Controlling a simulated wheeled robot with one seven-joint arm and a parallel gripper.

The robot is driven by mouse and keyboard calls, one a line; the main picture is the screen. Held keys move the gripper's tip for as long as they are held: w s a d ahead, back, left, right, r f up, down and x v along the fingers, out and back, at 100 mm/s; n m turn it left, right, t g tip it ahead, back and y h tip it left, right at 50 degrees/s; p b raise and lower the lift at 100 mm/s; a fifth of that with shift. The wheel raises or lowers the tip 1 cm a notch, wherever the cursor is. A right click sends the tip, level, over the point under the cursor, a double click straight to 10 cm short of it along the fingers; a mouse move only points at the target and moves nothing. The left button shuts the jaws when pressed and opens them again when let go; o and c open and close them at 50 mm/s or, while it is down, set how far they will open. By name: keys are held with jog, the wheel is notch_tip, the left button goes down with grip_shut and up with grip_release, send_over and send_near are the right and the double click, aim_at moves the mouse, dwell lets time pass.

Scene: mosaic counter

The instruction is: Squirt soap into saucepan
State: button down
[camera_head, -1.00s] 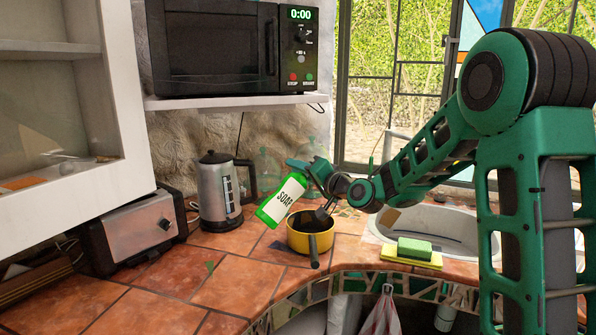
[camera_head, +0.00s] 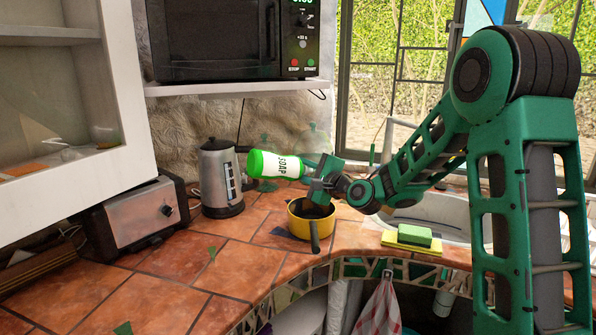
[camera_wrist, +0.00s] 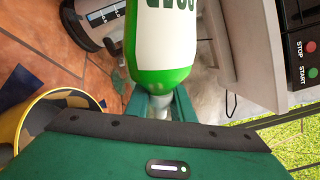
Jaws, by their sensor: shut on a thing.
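The green soap bottle (camera_head: 276,164) with a white label lies almost level in the air, its base at the left and slightly raised. My gripper (camera_head: 322,172) is shut on its narrow right end. In the wrist view, the bottle (camera_wrist: 163,40) shows its green shoulder and pale nozzle between my fingers (camera_wrist: 152,106). The yellow saucepan (camera_head: 299,228) stands upright on the counter below my gripper, its handle toward the front. Its dark inside shows only partly. Its rim also shows at the lower left of the wrist view (camera_wrist: 16,122). The bottle is apart from the saucepan.
A metal kettle (camera_head: 214,180) and a toaster (camera_head: 140,218) stand left of the saucepan. A green sponge (camera_head: 414,235) lies on a yellow one at the right, before the sink (camera_head: 450,208). The microwave (camera_head: 215,45) sits on a shelf above. The front-left tiles are clear.

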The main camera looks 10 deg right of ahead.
jog(key=shift+r+m, duration=0.25)
jog(key=shift+m, duration=0.35)
